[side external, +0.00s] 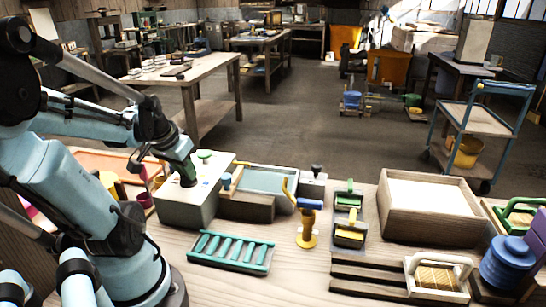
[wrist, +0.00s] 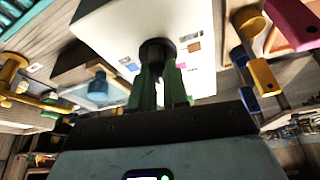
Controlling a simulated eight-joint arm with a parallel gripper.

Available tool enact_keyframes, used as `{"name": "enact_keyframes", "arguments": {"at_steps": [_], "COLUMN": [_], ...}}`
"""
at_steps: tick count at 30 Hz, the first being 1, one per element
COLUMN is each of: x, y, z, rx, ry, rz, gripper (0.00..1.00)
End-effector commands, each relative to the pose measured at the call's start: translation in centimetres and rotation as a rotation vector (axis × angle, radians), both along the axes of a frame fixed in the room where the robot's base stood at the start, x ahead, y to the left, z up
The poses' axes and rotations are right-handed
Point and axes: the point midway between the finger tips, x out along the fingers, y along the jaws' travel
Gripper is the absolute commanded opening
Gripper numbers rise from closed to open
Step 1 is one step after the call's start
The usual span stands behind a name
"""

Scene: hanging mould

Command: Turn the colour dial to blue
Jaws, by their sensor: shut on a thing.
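The colour dial is a dark round knob on the white top of a box (side external: 187,212). The dial (wrist: 156,47) also shows in the wrist view, with small colour patches around it, among them a blue one (wrist: 130,65) and an orange one (wrist: 194,47). My gripper (side external: 186,172) reaches down to the dial from above. In the wrist view its green fingers (wrist: 159,72) are shut on the dial, one on each side. I cannot tell which patch the dial points to, as the fingers hide part of it.
A tray with a grey-blue inside (side external: 270,182) stands right of the box. A green rack (side external: 231,252) lies in front. A yellow and blue hand tool (side external: 307,222), a wooden box with pale filling (side external: 432,200) and a caged block (side external: 437,278) stand further right. A maroon cup (side external: 145,201) is close left.

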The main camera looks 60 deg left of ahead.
Motion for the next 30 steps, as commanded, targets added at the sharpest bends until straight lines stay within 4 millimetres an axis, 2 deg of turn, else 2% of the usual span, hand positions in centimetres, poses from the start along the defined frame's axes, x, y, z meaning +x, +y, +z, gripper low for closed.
{"name": "enact_keyframes", "arguments": {"at_steps": [9,25,26,30], "x": [-0.04,-0.03,-0.03,-0.04], "y": [0.05,0.0,0.0,0.01], "z": [0.01,-0.02,-0.02,-0.02], "rx": [-0.001,-0.001,-0.001,0.0], "ry": [0.002,0.003,0.003,0.002], "rz": [-0.117,-0.139,-0.139,-0.139], "gripper": [0.0,0.0,0.18,0.39]}}
